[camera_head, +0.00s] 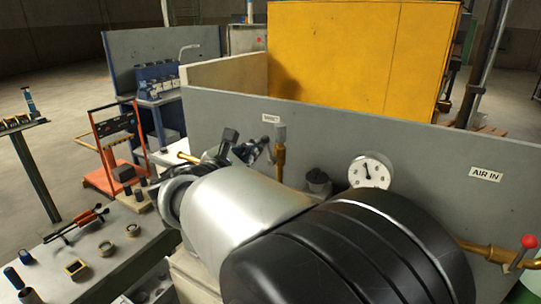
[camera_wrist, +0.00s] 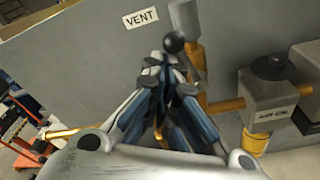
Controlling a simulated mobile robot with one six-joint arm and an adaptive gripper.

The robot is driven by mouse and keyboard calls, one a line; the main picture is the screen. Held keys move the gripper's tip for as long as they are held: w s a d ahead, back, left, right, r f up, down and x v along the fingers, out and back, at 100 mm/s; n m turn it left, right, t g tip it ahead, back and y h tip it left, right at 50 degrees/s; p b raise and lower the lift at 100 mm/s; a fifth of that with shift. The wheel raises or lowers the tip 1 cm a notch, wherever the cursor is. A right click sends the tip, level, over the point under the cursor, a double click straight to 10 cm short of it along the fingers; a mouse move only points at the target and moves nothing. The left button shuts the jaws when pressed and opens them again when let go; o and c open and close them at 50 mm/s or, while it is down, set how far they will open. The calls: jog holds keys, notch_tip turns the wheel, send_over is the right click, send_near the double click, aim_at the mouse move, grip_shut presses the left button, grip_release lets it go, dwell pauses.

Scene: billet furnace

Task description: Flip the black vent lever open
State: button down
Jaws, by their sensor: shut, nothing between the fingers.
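The black vent lever shows in the wrist view as a round black knob (camera_wrist: 173,43) in front of a brass valve (camera_wrist: 194,62) with a grey top, right of the VENT label (camera_wrist: 141,17). My gripper (camera_wrist: 172,90) is shut and empty, its fingertips just below the knob in the picture. I cannot tell whether they touch it, and they hide the lower part of the lever. In the head view my gripper (camera_head: 248,152) is beside the brass valve (camera_head: 280,158) at the grey panel. My arm hides the pipework below.
The grey panel (camera_head: 215,115) stands close behind the valve. A pressure gauge (camera_head: 371,172) and a red-knobbed valve (camera_head: 529,242) are to the right. A labelled grey unit (camera_wrist: 268,98) stands right of the gripper. A bench (camera_head: 110,262) with tools is at left.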

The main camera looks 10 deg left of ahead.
jog(key=shift+s+d+r, duration=0.15)
jog(key=shift+d+r, duration=0.25)
jog(key=shift+r, duration=0.1)
jog(key=shift+d, duration=0.1)
dwell(0.5)
